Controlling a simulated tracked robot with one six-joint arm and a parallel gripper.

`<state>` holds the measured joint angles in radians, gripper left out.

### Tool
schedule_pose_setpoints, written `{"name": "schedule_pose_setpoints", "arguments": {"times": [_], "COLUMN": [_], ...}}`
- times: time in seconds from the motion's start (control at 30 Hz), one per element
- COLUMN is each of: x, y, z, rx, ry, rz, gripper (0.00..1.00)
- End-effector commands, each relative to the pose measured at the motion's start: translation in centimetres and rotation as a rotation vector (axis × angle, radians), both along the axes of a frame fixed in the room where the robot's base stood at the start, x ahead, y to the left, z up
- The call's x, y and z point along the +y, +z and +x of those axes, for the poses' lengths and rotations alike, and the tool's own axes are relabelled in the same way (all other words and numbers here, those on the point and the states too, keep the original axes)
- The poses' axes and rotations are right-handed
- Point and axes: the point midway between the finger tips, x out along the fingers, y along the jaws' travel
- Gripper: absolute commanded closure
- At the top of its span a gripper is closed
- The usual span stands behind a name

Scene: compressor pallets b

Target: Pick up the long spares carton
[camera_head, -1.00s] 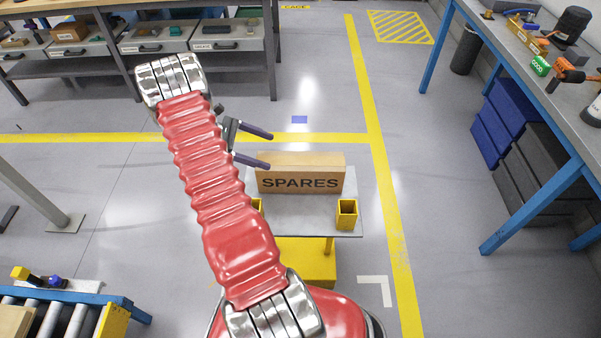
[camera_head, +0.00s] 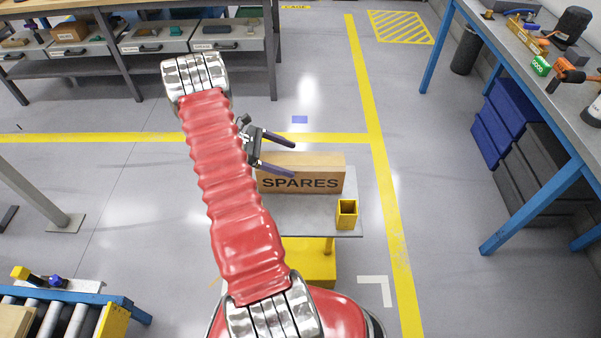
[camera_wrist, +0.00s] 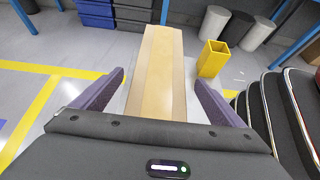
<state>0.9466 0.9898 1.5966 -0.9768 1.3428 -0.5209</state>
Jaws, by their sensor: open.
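The long spares carton (camera_head: 301,181) is a tan box with "SPARES" on its near side. It lies on a grey platform (camera_head: 300,217) with a yellow base. In the wrist view the carton (camera_wrist: 154,75) runs away from me in the middle, between my open fingers. My gripper (camera_head: 295,157) is open and empty at the carton's left end in the head view. One finger shows in front of the carton's upper left part. In the wrist view my gripper (camera_wrist: 161,84) has a finger on each side of the carton's line. I cannot tell whether either finger touches it.
A yellow square post (camera_head: 347,213) stands on the platform's right corner, and shows right of the carton in the wrist view (camera_wrist: 213,58). A blue-legged workbench (camera_head: 535,85) is at right, a drawer bench (camera_head: 170,45) at back left. Floor beyond the carton is clear.

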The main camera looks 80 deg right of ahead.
Motion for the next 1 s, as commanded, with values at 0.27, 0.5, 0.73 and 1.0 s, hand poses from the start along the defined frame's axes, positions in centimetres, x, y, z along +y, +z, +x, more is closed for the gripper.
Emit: {"name": "schedule_pose_setpoints", "arguments": {"times": [0.27, 0.5, 0.73, 1.0], "x": [0.0, -0.2, -0.9, -1.2], "y": [-0.1, -0.6, -1.9, -2.5], "z": [-0.2, -1.1, -3.8, -4.8], "rx": [0.0, 0.001, 0.001, 0.0], "ry": [0.0, -0.003, -0.003, -0.001], "rz": [0.0, 0.001, 0.001, 0.0], "gripper": [0.08, 0.08, 0.08, 0.08]}}
